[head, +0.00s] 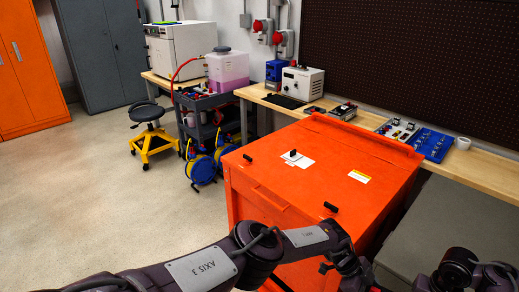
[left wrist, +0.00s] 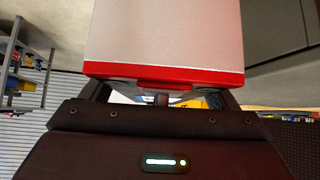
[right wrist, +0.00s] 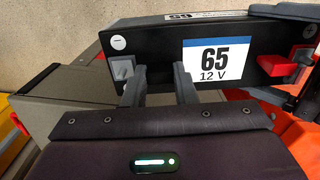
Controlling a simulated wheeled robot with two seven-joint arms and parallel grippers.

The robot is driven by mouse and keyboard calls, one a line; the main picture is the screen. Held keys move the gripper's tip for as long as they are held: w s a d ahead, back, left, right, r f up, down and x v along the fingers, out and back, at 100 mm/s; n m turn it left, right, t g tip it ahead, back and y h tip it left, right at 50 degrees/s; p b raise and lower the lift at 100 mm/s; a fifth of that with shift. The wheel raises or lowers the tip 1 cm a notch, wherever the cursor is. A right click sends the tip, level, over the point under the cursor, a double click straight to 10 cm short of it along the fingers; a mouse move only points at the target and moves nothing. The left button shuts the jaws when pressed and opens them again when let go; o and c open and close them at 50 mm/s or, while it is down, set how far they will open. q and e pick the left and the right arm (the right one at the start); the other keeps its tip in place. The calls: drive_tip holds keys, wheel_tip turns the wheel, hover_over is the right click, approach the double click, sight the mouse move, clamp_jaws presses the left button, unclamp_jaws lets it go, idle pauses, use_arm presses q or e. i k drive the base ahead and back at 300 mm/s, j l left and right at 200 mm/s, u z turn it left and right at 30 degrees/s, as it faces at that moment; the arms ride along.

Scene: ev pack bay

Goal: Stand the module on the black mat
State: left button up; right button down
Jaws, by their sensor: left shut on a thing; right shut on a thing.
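The module (right wrist: 160,45) fills the upper part of the right wrist view. It has a black end face with a white and blue "65 12 V" label, a grey terminal and a red terminal. The head view shows my left arm's end (head: 345,265); the module is out of that view.
A large orange cabinet (head: 340,150) stands in front of me, its top mostly clear. Behind it a wooden bench (head: 480,176) carries a white instrument (head: 303,82), a dark flat thing (head: 284,102) and a blue tray (head: 432,145). A grey box (right wrist: 60,110) lies left in the right wrist view.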

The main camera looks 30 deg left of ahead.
sight(283, 102)
drive_tip(key=u, duration=1.2)
drive_tip(key=i+j+u, duration=0.1)
drive_tip(key=i+u, duration=0.45)
drive_tip(key=u, duration=0.15)
drive_tip(key=i+u, duration=0.25)
drive_tip(key=i, duration=0.3)
drive_tip(key=i+u, duration=0.25)
drive_tip(key=i, duration=1.4)
drive_tip(key=i+z, duration=0.45)
drive_tip(key=i+j+z, duration=0.25)
drive_tip(key=i+z, duration=0.25)
drive_tip(key=i+l+z, duration=0.1)
drive_tip(key=i+z, duration=0.45)
drive_tip(key=z, duration=0.25)
drive_tip(key=i+j+z, duration=0.1)
drive_tip(key=i+z, duration=0.3)
drive_tip(key=i+l+z, duration=0.1)
drive_tip(key=i+z, duration=0.5)
drive_tip(key=i, duration=0.15)
drive_tip(key=i+u, duration=0.1)
drive_tip(key=u, duration=0.35)
